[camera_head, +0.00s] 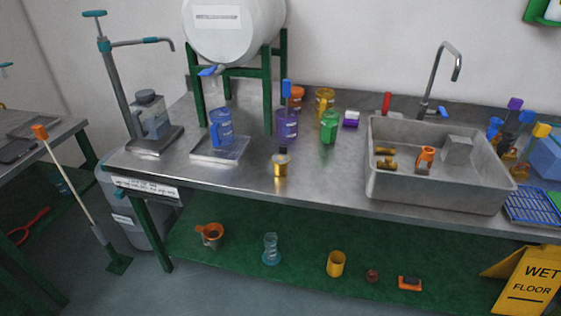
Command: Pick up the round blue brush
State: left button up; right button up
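Several upright brush-like tools with coloured tops stand in a group on the steel counter, right of the sink. One has a blue top (495,122) at the group's left, and another blue top (527,116) is farther right. Beside them are a purple top (515,103) and a yellow top (541,130). Their lower parts overlap, and I cannot tell which is the round blue brush. A blue-topped upright item (287,89) also stands in the purple cup (287,124) near the middle of the counter. Neither of my grippers is in view.
The grey sink (430,190) holds an orange item (425,157) and yellow pieces. The tap (437,75) rises behind it. A blue rack (532,205) lies to its right. A yellow wet-floor sign (527,280) stands at front right. The counter (335,180) has bare space left of the sink.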

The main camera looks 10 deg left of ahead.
aim_at(286, 83)
jog(key=i+j, duration=0.95)
jog(key=i, duration=0.15)
